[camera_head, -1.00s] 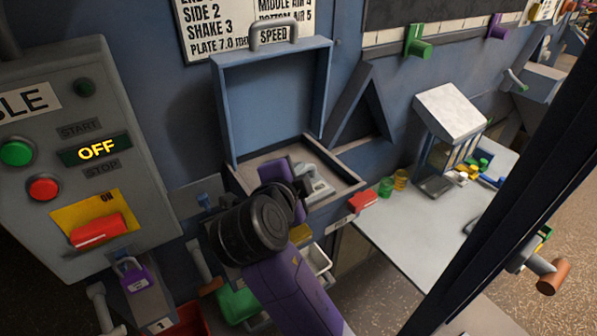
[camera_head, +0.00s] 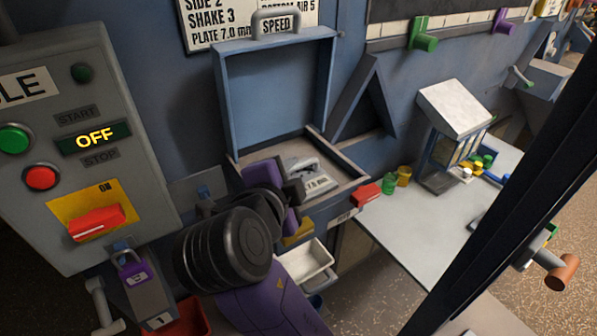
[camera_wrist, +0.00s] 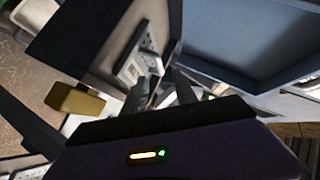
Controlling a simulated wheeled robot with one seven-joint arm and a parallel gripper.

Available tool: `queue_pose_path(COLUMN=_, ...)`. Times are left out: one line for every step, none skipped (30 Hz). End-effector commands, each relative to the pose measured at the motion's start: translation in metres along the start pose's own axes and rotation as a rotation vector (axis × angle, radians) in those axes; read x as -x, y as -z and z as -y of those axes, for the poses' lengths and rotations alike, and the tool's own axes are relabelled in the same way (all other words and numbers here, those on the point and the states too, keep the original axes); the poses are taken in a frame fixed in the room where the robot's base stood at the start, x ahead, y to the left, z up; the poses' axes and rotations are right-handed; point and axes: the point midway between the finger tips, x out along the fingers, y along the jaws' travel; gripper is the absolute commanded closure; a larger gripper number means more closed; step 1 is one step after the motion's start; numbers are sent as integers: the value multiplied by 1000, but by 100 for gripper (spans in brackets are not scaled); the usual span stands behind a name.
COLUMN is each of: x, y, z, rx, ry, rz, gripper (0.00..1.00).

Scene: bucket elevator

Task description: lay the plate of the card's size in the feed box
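The feed box (camera_head: 358,178) has its blue lid (camera_head: 275,100) raised. A light grey plate (camera_head: 318,183) with a handle on top lies inside; its small label appears to read 7.0 mm. The card (camera_head: 200,28) on the wall reads PLATE 7.0 mm, partly cut off. My gripper (camera_head: 293,192) is at the box's near left side, beside the plate. In the wrist view, its two fingers (camera_wrist: 162,90) stand apart with nothing clearly between them, and the perforated plate (camera_wrist: 140,66) lies just beyond. My wrist hides the box's near left corner.
A control panel (camera_head: 150,190) showing OFF stands at left. A white tray (camera_head: 305,262) is below the box. A dark post crosses the right side.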

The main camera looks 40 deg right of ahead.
Motion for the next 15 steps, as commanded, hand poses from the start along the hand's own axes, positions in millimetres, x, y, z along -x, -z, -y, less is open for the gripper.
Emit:
queue_pose_path(x=11, y=-2, z=0, rx=-3, ry=4, rz=5, gripper=66)
queue_pose_path(x=17, y=-2, z=0, rx=-2, ry=4, rz=4, gripper=66)
queue_pose_path(x=24, y=-2, z=0, rx=-2, ry=3, rz=4, gripper=66)
queue_pose_path(x=28, y=-2, z=-1, rx=-3, ry=3, rz=4, gripper=66)
queue_pose_path(x=33, y=-2, z=0, rx=-2, ry=2, rz=4, gripper=66)
queue_pose_path(x=39, y=-1, z=0, rx=-2, ry=3, rz=2, gripper=66)
queue_pose_path(x=42, y=-1, z=0, rx=-1, ry=3, rz=2, gripper=66)
queue_pose_path(x=45, y=-1, z=0, rx=-1, ry=2, rz=2, gripper=66)
queue_pose_path(x=49, y=-1, z=0, rx=-1, ry=2, rz=1, gripper=66)
queue_pose_path(x=51, y=-1, z=0, rx=-1, ry=2, rz=1, gripper=66)
queue_pose_path(x=53, y=-1, z=0, rx=-1, ry=2, rz=1, gripper=66)
queue_pose_path(x=54, y=-1, z=0, rx=0, ry=1, rz=1, gripper=66)
queue_pose_path(x=55, y=0, z=0, rx=0, ry=0, rz=1, gripper=66)
queue_pose_path(x=56, y=0, z=0, rx=0, ry=0, rz=0, gripper=66)
queue_pose_path(x=56, y=0, z=0, rx=0, ry=0, rz=0, gripper=66)
